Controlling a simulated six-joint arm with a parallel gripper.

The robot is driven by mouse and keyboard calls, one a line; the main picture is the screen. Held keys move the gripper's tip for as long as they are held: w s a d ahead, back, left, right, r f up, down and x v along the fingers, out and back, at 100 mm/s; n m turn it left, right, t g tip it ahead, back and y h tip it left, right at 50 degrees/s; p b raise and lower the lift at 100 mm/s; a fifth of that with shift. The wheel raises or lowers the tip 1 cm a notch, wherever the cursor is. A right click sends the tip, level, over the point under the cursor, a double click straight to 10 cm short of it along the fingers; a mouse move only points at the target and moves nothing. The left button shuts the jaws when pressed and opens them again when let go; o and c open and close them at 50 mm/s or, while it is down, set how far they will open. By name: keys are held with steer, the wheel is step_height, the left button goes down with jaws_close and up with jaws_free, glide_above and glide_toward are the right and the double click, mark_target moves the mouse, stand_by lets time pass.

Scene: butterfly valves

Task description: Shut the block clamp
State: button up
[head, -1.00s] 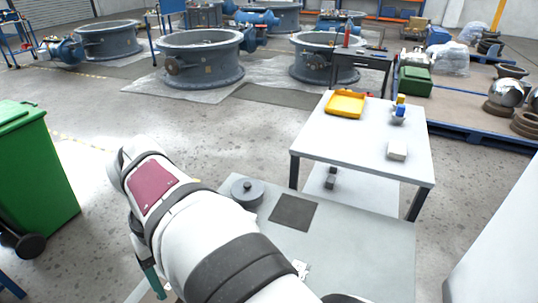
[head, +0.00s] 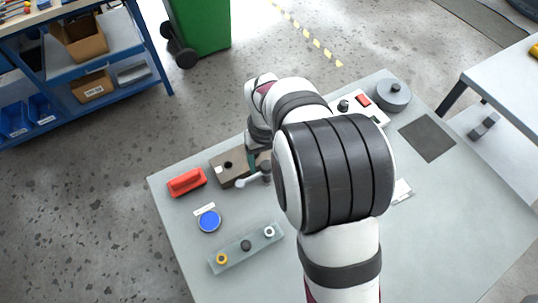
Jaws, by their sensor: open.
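The block clamp is a brown block (head: 229,169) with a dark hole in its top, on the grey bench left of my arm. A silver lever (head: 251,180) lies along its front side, its rounded end to the left. My gripper (head: 253,163) points down at the right part of the block. One teal finger shows behind the lever; my wrist and arm hide the rest. The gripper is open. I cannot tell whether the finger touches the block or lever.
A red handle (head: 187,182), a blue round button (head: 209,221) and a grey strip with knobs (head: 246,248) lie near the clamp. A white box with a red switch (head: 363,101) and a grey round weight (head: 393,96) stand behind my arm. The bench's right part is mostly clear.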

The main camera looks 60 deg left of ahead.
jaws_close()
stand_by(0.3)
stand_by(1.1)
